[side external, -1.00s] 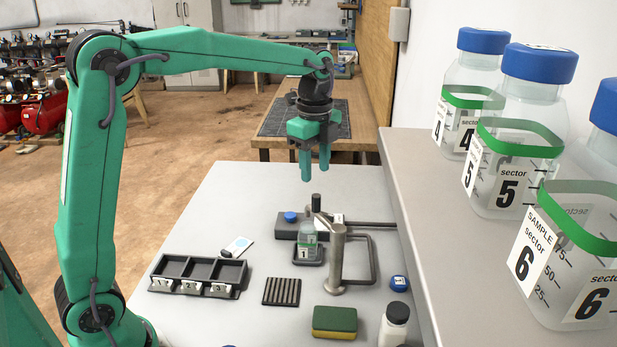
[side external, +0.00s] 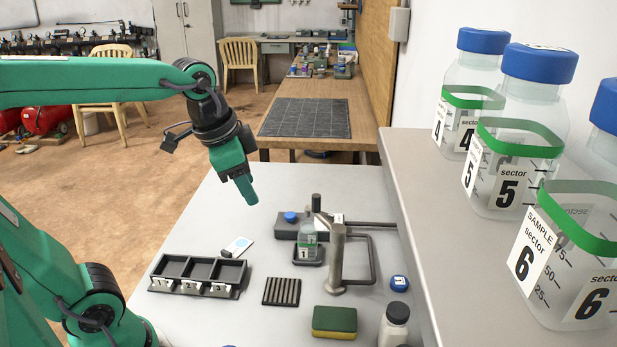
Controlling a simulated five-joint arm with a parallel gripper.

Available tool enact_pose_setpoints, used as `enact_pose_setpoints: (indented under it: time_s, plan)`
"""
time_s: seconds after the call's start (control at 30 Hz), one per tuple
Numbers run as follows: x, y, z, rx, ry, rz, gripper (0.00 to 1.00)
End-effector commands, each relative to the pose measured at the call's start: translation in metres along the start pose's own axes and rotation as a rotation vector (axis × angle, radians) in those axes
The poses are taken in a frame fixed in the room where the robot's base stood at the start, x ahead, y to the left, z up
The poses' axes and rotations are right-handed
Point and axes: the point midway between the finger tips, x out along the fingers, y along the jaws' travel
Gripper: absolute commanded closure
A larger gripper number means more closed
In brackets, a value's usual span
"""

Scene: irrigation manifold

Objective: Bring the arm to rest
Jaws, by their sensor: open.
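My gripper (side external: 249,197) is in the side external view, above the far left part of the grey table (side external: 215,215). It tilts down to the right, and its green fingers are seen nearly edge-on, one largely hiding the other. It is open, and nothing shows between the fingers. It is apart from everything on the table.
A small bottle marked 1 (side external: 308,243) stands by a metal post (side external: 337,262). Large sample bottles (side external: 515,135) stand on the right shelf (side external: 425,185).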

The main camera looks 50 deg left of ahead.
Motion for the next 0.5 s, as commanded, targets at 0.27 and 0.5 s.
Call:
enact_pose_setpoints:
  time_s: [0.27, 0.5]
  plan:
    - [0.003, 0.022, 0.043, -0.284, 0.091, -0.028, 0.58]
    - [0.008, 0.031, 0.062, -0.428, 0.139, -0.032, 0.58]
